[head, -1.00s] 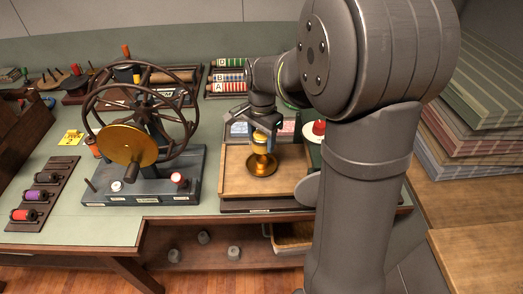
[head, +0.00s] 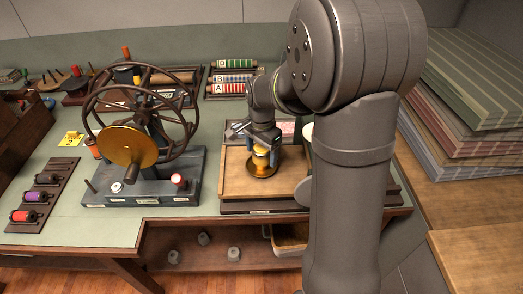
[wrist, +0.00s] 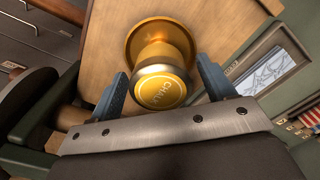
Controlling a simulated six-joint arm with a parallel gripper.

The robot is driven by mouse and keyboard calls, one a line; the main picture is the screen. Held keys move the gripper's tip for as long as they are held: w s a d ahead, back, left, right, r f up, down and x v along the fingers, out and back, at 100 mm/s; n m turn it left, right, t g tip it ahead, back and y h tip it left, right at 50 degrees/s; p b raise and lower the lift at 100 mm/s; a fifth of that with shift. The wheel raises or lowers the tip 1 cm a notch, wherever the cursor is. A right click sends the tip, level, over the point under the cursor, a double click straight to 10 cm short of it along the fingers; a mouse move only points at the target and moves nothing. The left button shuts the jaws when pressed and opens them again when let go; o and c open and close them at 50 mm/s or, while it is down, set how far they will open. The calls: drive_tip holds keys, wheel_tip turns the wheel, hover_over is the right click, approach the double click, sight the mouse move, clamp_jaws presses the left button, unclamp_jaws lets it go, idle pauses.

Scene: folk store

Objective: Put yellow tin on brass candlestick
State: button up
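In the wrist view the wide brass rim (wrist: 133,40) shows behind the tin. My gripper (wrist: 163,80) has one finger on each side of the tin. Narrow gaps show between fingers and tin, so it looks open around it. In the head view my gripper (head: 263,150) covers the tin's (head: 261,151) upper part. The contact between tin and candlestick is hidden.
The wooden tray (head: 234,180) has bare room left of the candlestick. A wheel machine with a brass disc (head: 128,145) stands to the left. Spools on a rack (head: 40,195) lie at far left.

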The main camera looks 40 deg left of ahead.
sight(262, 148)
wheel_tip(262, 148, up, 12)
drive_tip(key=shift+r, duration=0.2)
idle(0.4)
drive_tip(key=shift+f, duration=0.15)
wheel_tip(262, 148, down, 12)
drive_tip(key=shift+r, duration=0.2)
drive_tip(key=shift+a+r, duration=0.1)
drive_tip(key=shift+r, duration=1.65)
drive_tip(key=shift+f, duration=0.1)
